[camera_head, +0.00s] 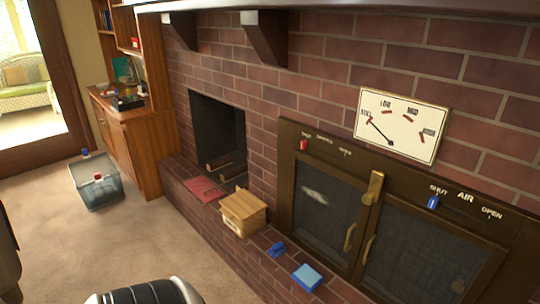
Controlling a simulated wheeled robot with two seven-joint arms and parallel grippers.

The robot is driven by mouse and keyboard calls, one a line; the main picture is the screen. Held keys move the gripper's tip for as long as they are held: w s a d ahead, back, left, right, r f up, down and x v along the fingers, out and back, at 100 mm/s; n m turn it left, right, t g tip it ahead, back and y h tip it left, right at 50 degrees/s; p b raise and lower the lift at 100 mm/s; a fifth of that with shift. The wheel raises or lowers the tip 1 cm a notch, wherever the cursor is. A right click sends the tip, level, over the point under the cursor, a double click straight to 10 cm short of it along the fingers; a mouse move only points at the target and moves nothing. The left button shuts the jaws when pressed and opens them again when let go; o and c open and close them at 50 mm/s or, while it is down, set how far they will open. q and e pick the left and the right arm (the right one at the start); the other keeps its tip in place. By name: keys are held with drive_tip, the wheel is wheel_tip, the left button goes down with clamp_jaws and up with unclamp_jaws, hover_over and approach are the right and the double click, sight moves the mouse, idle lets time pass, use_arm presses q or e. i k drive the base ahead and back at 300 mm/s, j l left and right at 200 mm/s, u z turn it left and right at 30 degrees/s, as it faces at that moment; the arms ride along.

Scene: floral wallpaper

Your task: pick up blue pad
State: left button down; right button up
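A light blue pad-like block (307,277) lies on the brick hearth at the bottom right of the middle, in front of the stove doors. A smaller dark blue object (277,249) lies to its left, apart from it; its exact shape is too small to tell. Neither of my grippers shows in the head view. A black and white rounded part at the bottom edge appears to be mine, and nothing is seen touching the blue block.
A wooden box (243,212) and a red flat item (205,189) stand farther left on the brick hearth (215,233). Metal-framed stove doors (318,208) rise behind. The carpet before the hearth is open.

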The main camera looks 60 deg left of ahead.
sight(277, 250)
drive_tip(key=u, duration=1.75)
drive_tip(key=i+j+z, duration=0.1)
drive_tip(key=z, duration=0.4)
drive_tip(key=i+j+z, duration=0.15)
drive_tip(key=z, duration=0.3)
drive_tip(key=j+z, duration=0.2)
drive_tip(key=z, duration=0.3)
